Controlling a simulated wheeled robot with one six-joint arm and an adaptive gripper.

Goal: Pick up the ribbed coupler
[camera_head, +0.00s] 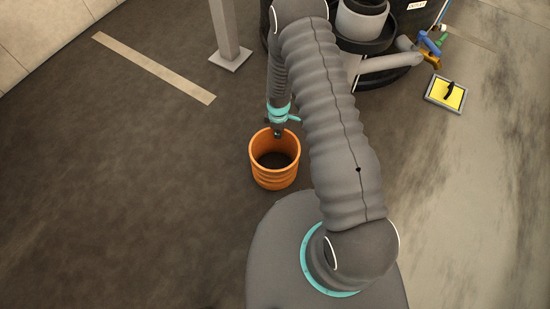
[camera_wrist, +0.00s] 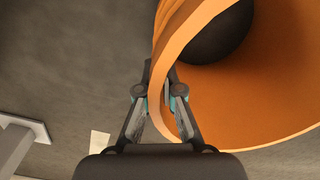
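The ribbed coupler (camera_head: 275,178) is an orange, open ring-shaped piece with ribbed sides. It stands upright on the dark floor, just left of my arm in the head view. Its wall and wide opening fill the upper right of the wrist view (camera_wrist: 270,95). My gripper (camera_head: 278,132) reaches down at the coupler's far rim. In the wrist view my gripper (camera_wrist: 160,78) has one finger outside the wall and one inside, both closed in against it. The fingertips' lower ends are partly hidden by the rim.
A grey post on a square foot (camera_head: 230,57) stands behind. A dark round stand with a grey cylinder (camera_head: 362,22) is at the back right. A yellow tray (camera_head: 446,93) and small coloured fittings (camera_head: 430,45) lie right of it. Floor left of the coupler is clear.

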